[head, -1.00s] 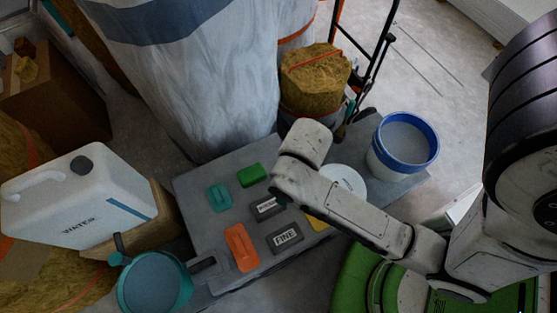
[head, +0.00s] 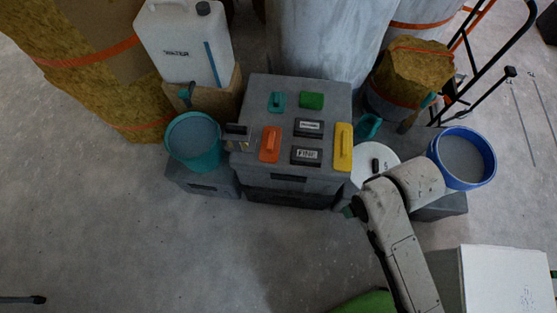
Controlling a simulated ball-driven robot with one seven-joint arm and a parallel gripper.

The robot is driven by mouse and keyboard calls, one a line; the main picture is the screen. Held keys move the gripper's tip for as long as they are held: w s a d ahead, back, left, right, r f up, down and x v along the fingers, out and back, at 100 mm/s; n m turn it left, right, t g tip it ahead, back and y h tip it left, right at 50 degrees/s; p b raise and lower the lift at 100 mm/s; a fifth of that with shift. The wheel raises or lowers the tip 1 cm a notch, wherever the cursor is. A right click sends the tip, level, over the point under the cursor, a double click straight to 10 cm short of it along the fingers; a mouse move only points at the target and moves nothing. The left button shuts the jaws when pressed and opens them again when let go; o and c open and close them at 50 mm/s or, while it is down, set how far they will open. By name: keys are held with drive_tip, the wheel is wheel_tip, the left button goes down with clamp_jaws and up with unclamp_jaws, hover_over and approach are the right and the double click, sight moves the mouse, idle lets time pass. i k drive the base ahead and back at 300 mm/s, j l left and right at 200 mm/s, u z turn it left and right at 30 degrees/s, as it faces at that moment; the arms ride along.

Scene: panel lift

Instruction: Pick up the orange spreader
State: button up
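The orange spreader (head: 270,144) lies on the grey lid of a toolbox (head: 300,84) in the middle of the head view, with its raised handle up. It is left of a dark block marked FINE (head: 306,156) and below a teal tool (head: 277,102). My arm comes in from the lower right, and its visible end is right of and nearer than the toolbox, apart from the spreader. My gripper's fingers do not show; I cannot see whether they hold anything.
A yellow tool (head: 343,148), a green block (head: 312,101) and another dark block (head: 309,128) share the lid. A teal bucket (head: 194,142) stands left, a white lid (head: 374,164) and blue-rimmed bucket (head: 462,158) right. The floor in front (head: 200,255) is clear.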

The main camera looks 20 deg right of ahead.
sight(272, 137)
drive_tip(key=k+j+z, duration=0.1)
drive_tip(key=k+j, duration=0.15)
drive_tip(key=k, duration=0.15)
drive_tip(key=k+j+z, duration=0.1)
drive_tip(key=z, duration=1.4)
drive_tip(key=u, duration=1.5)
drive_tip(key=i+l, duration=0.15)
drive_tip(key=i, duration=0.25)
drive_tip(key=i+l+u, duration=0.15)
drive_tip(key=i, duration=0.2)
drive_tip(key=i+l, duration=0.2)
drive_tip(key=i, duration=0.15)
drive_tip(key=i+u, duration=0.05)
